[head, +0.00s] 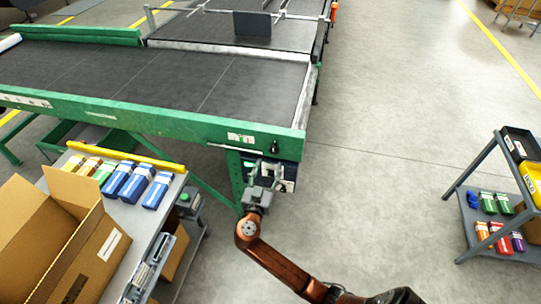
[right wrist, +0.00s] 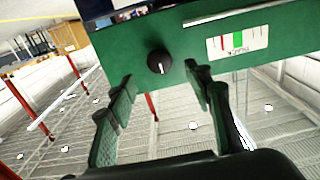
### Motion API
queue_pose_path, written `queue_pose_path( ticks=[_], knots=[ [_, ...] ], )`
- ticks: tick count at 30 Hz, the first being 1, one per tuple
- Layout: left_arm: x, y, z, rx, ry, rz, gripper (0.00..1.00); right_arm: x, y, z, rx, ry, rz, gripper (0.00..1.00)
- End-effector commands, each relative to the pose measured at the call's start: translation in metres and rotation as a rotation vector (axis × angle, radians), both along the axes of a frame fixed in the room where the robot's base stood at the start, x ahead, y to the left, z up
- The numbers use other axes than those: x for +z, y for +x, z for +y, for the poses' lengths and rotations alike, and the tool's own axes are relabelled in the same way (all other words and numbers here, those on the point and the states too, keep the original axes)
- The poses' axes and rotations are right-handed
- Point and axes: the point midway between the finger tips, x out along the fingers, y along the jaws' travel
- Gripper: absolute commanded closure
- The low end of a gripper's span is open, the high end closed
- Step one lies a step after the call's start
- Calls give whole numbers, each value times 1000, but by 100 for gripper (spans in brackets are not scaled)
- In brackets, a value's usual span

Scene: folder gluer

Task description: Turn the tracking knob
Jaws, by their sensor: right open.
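The tracking knob (right wrist: 159,62) is a small black round knob with a white pointer line, on the green side rail (right wrist: 120,50) of the conveyor. A label (right wrist: 238,42) with a red and green scale is beside it. In the head view the knob (head: 274,148) is a dark spot near the rail's right end. My right gripper (head: 265,172) is just below the rail there. In the right wrist view the open fingers (right wrist: 160,92) stand apart, with the knob beyond them and between their lines; nothing is between the fingertips. My left gripper is not in view.
A bench at left holds an open carton (head: 60,240) and several small coloured boxes (head: 138,182). A cart (head: 475,225) stands at right. The floor between is clear.

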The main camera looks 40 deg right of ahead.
Motion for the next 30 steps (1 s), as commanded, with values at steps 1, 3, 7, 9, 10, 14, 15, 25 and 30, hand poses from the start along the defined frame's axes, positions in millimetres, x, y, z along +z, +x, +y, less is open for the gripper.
queue_pose_path(
  ticks=[1, 3, 7, 9, 10, 14, 15, 25, 30],
  knots=[
    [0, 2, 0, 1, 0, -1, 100, 1, 3, -5, -3, -2, -3, 53],
    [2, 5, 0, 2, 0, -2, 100, 0, 10, -13, -3, -3, -1, 53],
    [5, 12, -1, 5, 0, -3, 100, 0, 24, -29, -2, -3, 1, 53],
    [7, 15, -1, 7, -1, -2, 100, 0, 31, -37, -2, -3, 2, 53],
    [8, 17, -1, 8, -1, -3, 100, 0, 34, -40, -1, -2, 1, 53],
    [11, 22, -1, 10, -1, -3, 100, -1, 43, -51, 0, -1, 3, 53],
    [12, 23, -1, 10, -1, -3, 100, -1, 45, -53, 0, -1, 3, 53],
    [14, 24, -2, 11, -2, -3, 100, 0, 47, -56, 0, 0, 3, 53],
    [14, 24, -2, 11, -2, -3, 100, -1, 47, -56, 0, 0, 3, 64]
  ],
)
